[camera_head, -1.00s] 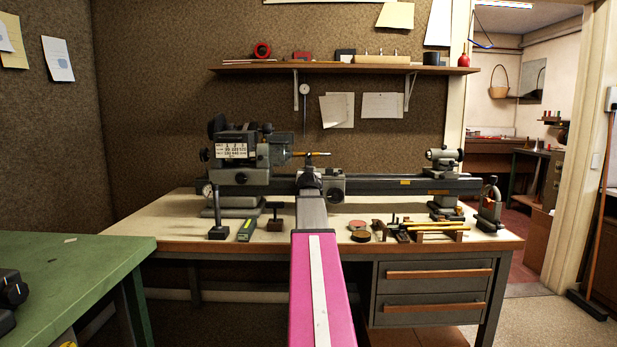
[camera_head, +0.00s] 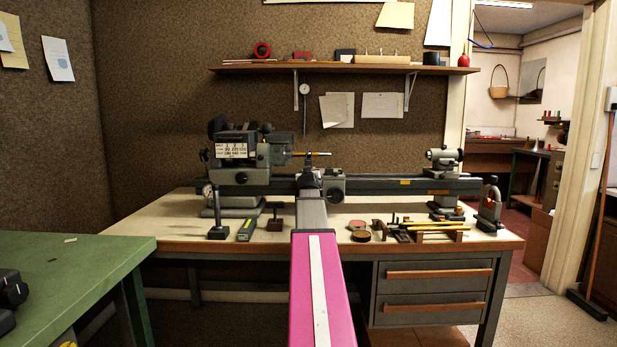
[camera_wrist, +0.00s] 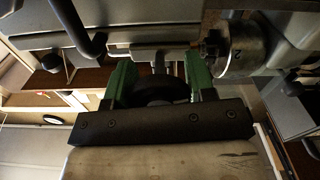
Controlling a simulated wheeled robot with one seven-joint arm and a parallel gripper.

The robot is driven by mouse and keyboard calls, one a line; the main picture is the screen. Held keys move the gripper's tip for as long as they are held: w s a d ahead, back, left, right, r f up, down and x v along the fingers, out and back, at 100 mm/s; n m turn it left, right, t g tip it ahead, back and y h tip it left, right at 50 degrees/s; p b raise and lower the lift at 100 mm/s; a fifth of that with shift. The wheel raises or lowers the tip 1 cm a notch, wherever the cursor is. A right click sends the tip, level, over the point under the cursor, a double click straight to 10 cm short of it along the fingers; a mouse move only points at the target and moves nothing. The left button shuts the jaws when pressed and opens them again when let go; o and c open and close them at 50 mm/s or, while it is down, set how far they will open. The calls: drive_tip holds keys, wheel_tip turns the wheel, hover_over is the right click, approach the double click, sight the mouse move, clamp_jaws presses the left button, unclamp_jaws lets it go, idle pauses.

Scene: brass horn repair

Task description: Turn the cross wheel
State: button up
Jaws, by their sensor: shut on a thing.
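The cross wheel (camera_wrist: 160,91) is a dark round part in the middle of the wrist view, on a short shaft at the front of the lathe's carriage. My gripper (camera_wrist: 159,80) has a green finger on each side of the wheel and is shut on it. The wheel's lower part is hidden behind the dark gripper body. In the head view, my own arm hides the wheel and my fingers. The lathe (camera_head: 400,187) lies along the bench, with its grey headstock (camera_head: 241,178) at the left and its tailstock (camera_head: 443,180) at the right.
A knob or collar (camera_wrist: 240,50) sits close to the right finger in the wrist view. Rods (camera_head: 440,225) on a rack and a round tin (camera_head: 361,238) lie on the bench (camera_head: 170,225) right of my arm. A green table (camera_head: 80,270) stands at the left.

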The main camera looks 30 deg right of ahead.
drive_tip(key=n, duration=2.1)
drive_tip(key=shift+a+f, duration=0.1)
drive_tip(key=shift+f, duration=0.05)
drive_tip(key=shift+n, duration=0.4)
drive_tip(key=o, duration=0.9)
drive_tip(key=shift+o, duration=0.2)
drive_tip(key=v, duration=1)
drive_tip(key=shift+s, duration=0.35)
